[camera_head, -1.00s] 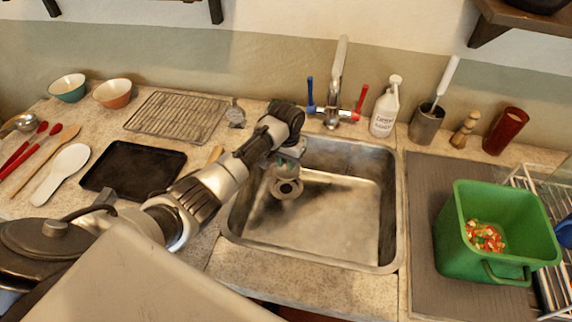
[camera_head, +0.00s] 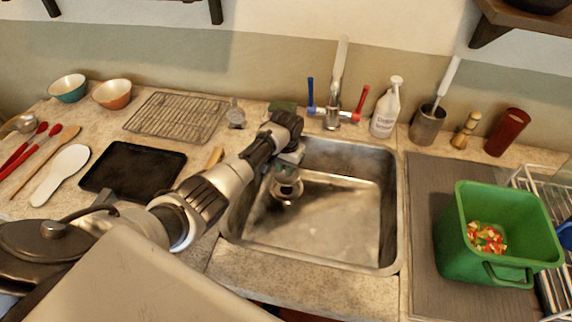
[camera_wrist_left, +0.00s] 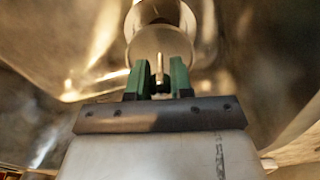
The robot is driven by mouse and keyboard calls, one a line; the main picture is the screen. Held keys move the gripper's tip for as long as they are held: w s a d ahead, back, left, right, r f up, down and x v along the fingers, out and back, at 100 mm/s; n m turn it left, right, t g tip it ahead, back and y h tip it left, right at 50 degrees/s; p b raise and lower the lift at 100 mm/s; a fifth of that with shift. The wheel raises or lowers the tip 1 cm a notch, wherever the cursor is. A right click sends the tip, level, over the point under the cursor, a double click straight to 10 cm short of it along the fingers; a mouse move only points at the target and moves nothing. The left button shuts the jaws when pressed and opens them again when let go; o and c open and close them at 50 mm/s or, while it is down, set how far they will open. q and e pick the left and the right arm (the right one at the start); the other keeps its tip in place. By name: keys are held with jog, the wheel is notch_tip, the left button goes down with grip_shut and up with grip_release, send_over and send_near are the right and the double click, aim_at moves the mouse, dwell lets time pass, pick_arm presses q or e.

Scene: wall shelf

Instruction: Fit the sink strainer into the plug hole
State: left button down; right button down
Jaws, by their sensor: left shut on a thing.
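The steel sink (camera_head: 345,225) lies in the counter, with the round plug hole (camera_head: 287,194) in its floor toward the left. My left gripper (camera_head: 288,162) reaches down into the sink above the hole. In the left wrist view the green fingers (camera_wrist_left: 158,78) are shut on the upright knob of the sink strainer (camera_wrist_left: 163,45), a round shiny disc. The plug hole (camera_wrist_left: 162,14) shows just beyond the strainer, partly covered by it. I cannot tell whether strainer and hole touch. My right gripper is not in view.
The tap (camera_head: 335,110) with blue and red handles stands behind the sink. A green sponge-like block (camera_head: 284,107) lies behind my arm. A soap bottle (camera_head: 386,110) and a green bin (camera_head: 480,260) stand to the right; a black tray (camera_head: 133,170) lies to the left. The sink's right part is empty.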

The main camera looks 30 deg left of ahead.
pick_arm(q)
jog(key=shift+f+b, duration=1.25)
jog(key=shift+f, duration=1)
jog(key=shift+w, duration=0.1)
jog(key=shift+p, duration=0.8)
jog(key=shift+f+b, duration=0.95)
jog(key=shift+f, duration=0.25)
jog(key=c, duration=0.9)
grip_release()
notch_tip(320, 180, up, 11)
jog(key=shift+f+p, duration=0.1)
jog(key=shift+p, duration=0.5)
